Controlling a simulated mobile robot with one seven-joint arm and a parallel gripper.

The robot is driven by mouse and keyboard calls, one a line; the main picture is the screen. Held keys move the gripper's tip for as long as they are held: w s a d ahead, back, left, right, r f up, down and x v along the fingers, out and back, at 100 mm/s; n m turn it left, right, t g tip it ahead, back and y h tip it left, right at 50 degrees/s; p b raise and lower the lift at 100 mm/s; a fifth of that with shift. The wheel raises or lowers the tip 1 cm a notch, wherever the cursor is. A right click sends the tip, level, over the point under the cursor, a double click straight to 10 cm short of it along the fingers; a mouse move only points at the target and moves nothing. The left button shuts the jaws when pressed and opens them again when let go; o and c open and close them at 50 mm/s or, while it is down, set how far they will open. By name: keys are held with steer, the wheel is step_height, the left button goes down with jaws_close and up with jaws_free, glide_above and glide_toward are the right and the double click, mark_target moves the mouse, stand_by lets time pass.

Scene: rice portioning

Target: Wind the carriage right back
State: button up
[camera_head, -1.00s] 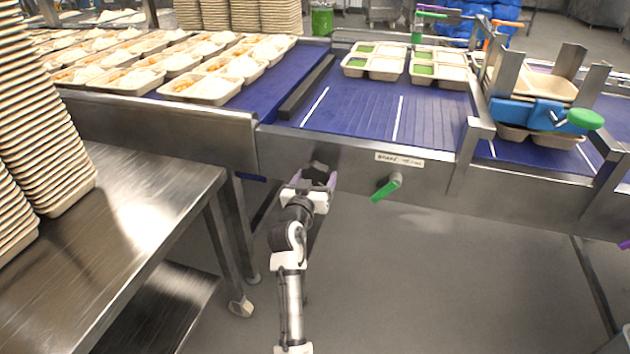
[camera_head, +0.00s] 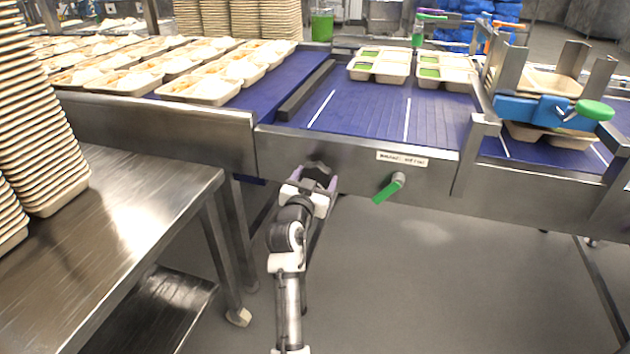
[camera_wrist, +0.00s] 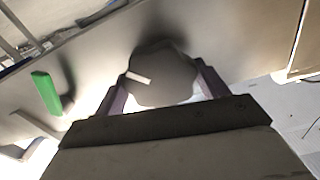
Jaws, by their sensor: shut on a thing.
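My gripper (camera_head: 316,182), with purple fingers, is shut on a dark grey knob (camera_head: 318,167) on the front steel side of the conveyor. In the wrist view the rounded knob (camera_wrist: 165,80) sits between the two fingers and bears a short pale mark. The carriage cannot be picked out for certain. A steel frame with a blue block (camera_head: 535,109) and a green round handle (camera_head: 594,110) stands over the belt at the right. A dark bar (camera_head: 303,90) lies along the belt's left part.
A green lever (camera_head: 389,188) sticks out right of the knob, below a white label (camera_head: 402,158). Compartment trays (camera_head: 380,72) stand on the blue belt (camera_head: 360,112). A steel table (camera_head: 120,200) with stacked trays (camera_head: 35,120) is at the left. Floor below the conveyor is clear.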

steer(key=shift+f, duration=0.1)
steer(key=m+b, duration=0.1)
steer(key=b, duration=0.1)
steer(key=shift+f+m+b, duration=0.1)
steer(key=shift+m+b, duration=0.25)
steer(key=shift+m, duration=0.05)
steer(key=shift+m+b, duration=0.6)
steer(key=shift+m, duration=0.1)
steer(key=shift+r, duration=0.2)
steer(key=shift+f, duration=0.1)
steer(key=shift+f+m+b, duration=0.1)
steer(key=shift+m+b, duration=0.6)
steer(key=shift+b, duration=0.3)
steer(key=shift+m+b, duration=0.8)
steer(key=shift+r, duration=0.2)
